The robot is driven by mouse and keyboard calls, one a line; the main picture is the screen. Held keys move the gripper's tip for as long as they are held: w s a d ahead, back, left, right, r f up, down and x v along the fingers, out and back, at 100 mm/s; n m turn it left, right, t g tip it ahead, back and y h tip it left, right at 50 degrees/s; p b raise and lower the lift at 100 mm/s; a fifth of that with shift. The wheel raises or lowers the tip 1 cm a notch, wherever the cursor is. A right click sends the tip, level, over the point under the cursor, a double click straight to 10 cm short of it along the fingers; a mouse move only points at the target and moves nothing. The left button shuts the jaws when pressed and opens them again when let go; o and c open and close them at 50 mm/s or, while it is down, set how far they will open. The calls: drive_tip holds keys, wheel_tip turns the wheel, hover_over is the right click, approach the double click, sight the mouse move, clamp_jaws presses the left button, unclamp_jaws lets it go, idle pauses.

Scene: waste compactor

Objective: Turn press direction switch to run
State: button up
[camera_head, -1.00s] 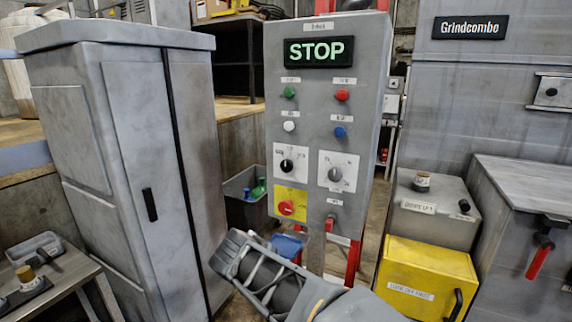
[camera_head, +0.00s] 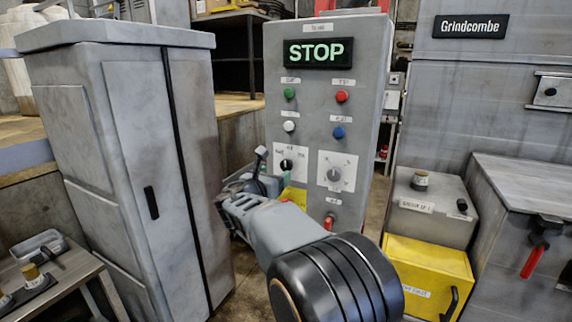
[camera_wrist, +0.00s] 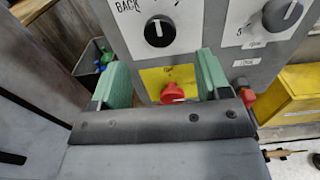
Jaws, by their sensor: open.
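A control panel (camera_head: 362,105) stands ahead with a lit STOP display (camera_head: 318,52). The press direction switch, a black knob (camera_head: 286,164) on a white plate, is at its lower left. In the wrist view this knob (camera_wrist: 160,31) shows a white mark pointing roughly up, and "BACK" is readable to its left. My gripper (camera_head: 270,180) is in front of the panel's lower left. In the wrist view its green fingers (camera_wrist: 163,66) are apart and empty, just below the knob, with a red knob (camera_wrist: 173,93) on a yellow plate between them. I see no contact with the switch.
Right of the switch is a grey dial (camera_head: 334,174) on a white plate. A red-handled switch (camera_head: 329,221) is below it. A grey cabinet (camera_head: 115,160) stands left, and a yellow box (camera_head: 425,262) stands right.

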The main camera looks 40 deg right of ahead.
sight(285, 166)
drive_tip(key=p+x, duration=0.1)
drive_tip(key=x, duration=0.7)
drive_tip(key=shift+p, duration=0.3)
drive_tip(key=shift+c, duration=0.5)
drive_tip(key=c, duration=0.8)
drive_tip(key=b, duration=0.1)
drive_tip(key=m+b, duration=0.1)
drive_tip(key=b, duration=0.1)
drive_tip(key=shift+f+m, duration=0.25)
drive_tip(key=shift+m, duration=0.05)
drive_tip(key=m+b, duration=0.2)
drive_tip(key=b, duration=0.2)
drive_tip(key=shift+f+m, duration=0.1)
drive_tip(key=shift+m, duration=0.2)
drive_tip(key=m+b, duration=0.3)
drive_tip(key=b, duration=0.1)
drive_tip(key=shift+m+b, duration=0.35)
drive_tip(key=shift+m, duration=0.05)
drive_tip(key=shift+r+m+b, duration=0.25)
drive_tip(key=shift+m+b, duration=0.55)
drive_tip(key=shift+b, duration=0.05)
drive_tip(key=shift+r+m, duration=0.1)
drive_tip(key=shift+m, duration=0.2)
